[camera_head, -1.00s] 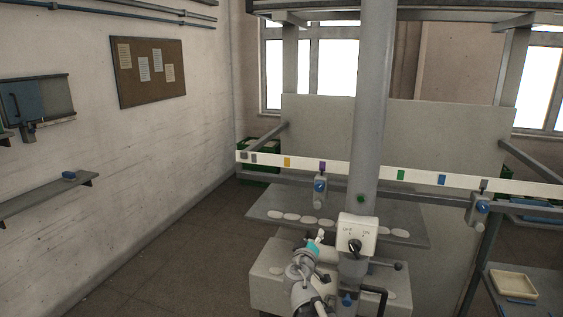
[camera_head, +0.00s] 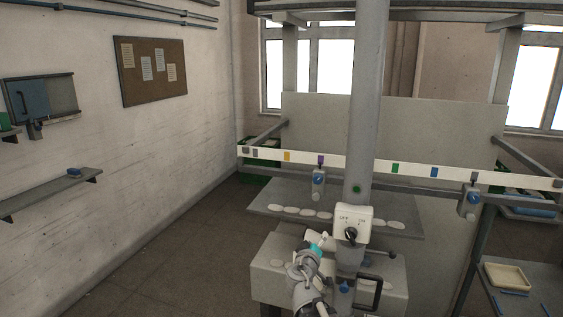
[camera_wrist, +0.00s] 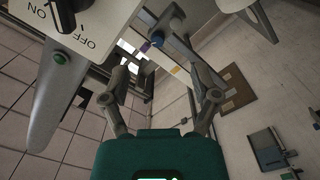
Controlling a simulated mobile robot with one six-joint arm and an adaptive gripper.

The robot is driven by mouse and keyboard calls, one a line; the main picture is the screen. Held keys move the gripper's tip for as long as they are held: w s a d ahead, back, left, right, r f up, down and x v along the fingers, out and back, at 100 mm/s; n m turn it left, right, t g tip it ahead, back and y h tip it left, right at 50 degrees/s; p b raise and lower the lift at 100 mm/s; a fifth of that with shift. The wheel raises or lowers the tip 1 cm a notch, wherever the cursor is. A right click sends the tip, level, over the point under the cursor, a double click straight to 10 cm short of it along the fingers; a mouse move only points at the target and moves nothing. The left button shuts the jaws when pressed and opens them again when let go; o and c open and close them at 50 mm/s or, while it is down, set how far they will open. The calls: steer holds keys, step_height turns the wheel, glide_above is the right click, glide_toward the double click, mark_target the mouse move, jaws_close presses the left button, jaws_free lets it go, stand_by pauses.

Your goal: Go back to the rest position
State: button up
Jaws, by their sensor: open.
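My gripper (camera_wrist: 162,82) is open and empty in the wrist view, with its two fingers spread apart. In the head view my gripper (camera_head: 322,240) is small, beyond the turquoise band on my wrist, just left of the white switch box. The switch box (camera_head: 367,225) with its black knob is on the grey post (camera_head: 366,120). The box (camera_wrist: 98,22) also shows upside down at the upper left of the wrist view, clear of the fingers. A green button (camera_head: 356,188) is on the post above the box.
A grey shelf with white discs (camera_head: 262,200) lies behind the post. A white rail (camera_head: 430,173) with coloured marks crosses behind it. A black handle (camera_head: 379,290) sticks out right of my arm. A cream tray (camera_head: 508,275) stands at right. The floor at left is clear.

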steer(key=s+d+f+m+g+h+b, duration=0.1)
steer(key=s+d+f+m+g+b, duration=0.3)
steer(key=f, duration=0.6)
steer(key=s+d+f+m+g+b, duration=0.2)
steer(key=s+d+f+g+b, duration=0.4)
steer(key=f, duration=0.5)
steer(key=s+a+f+g+y+b, duration=0.2)
steer(key=s+f+g+y+b, duration=0.1)
steer(key=s+f, duration=0.2)
steer(key=s+a+f+n+g+y+b, duration=0.1)
steer(key=s+f+g+y+b, duration=0.2)
steer(key=s+f, duration=0.3)
step_height(320, 180, down, 3)
steer(key=shift+s+a+f+g+y+b, duration=0.15)
steer(key=shift+s+a+g+y+b, duration=0.2)
steer(key=shift+y+b, duration=0.15)
steer(key=shift+w, duration=0.1)
